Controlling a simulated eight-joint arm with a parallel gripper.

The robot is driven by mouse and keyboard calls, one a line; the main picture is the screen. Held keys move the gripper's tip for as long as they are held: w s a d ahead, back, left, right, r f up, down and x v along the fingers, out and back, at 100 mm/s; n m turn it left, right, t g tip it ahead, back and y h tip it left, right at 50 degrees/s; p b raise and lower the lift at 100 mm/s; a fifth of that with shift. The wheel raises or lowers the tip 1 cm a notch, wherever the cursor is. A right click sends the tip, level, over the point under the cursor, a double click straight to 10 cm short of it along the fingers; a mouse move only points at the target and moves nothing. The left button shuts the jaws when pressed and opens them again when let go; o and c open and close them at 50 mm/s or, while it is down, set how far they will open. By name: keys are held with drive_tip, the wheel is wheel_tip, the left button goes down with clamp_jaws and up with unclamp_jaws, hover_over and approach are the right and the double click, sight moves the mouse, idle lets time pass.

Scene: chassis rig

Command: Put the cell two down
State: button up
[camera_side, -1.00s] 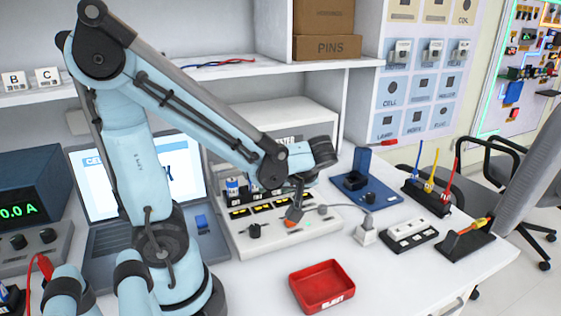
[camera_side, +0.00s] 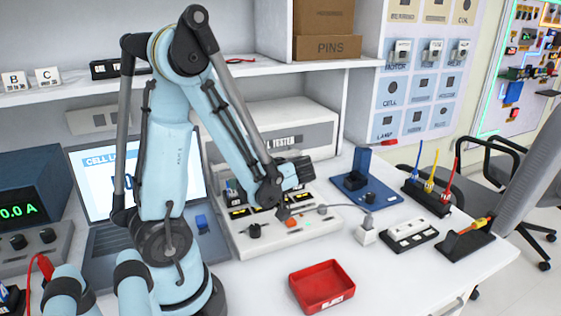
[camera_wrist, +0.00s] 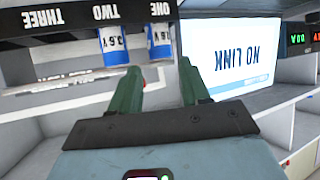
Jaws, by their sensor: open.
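Two blue-and-white cells stand in the labelled slots of the cell tester (camera_side: 305,238). In the wrist view, where the scene is upside down, one cell (camera_wrist: 113,45) is at the label TWO and the other cell (camera_wrist: 160,43) is at ONE. The slot at THREE looks empty. My gripper (camera_wrist: 159,66) is open, its green fingers apart with nothing held between them. The cell at ONE shows beyond the gap between the fingertips, and the cell at TWO shows just left of the left fingertip. In the side view my forearm hides much of the gripper and slots.
A laptop (camera_side: 88,165) stands left of the tester. A red tray (camera_side: 322,285) lies in front. A blue stand (camera_side: 367,193), a white plug block (camera_side: 366,235) and a black-and-white strip (camera_side: 411,234) are on the right. The bench around the red tray is clear.

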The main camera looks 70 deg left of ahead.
sight(233, 191)
drive_tip(key=x, duration=0.5)
drive_tip(key=shift+s+r, duration=0.1)
drive_tip(key=shift+r, duration=0.05)
drive_tip(key=shift+d, duration=0.1)
clamp_jaws()
drive_tip(key=shift+r, duration=0.1)
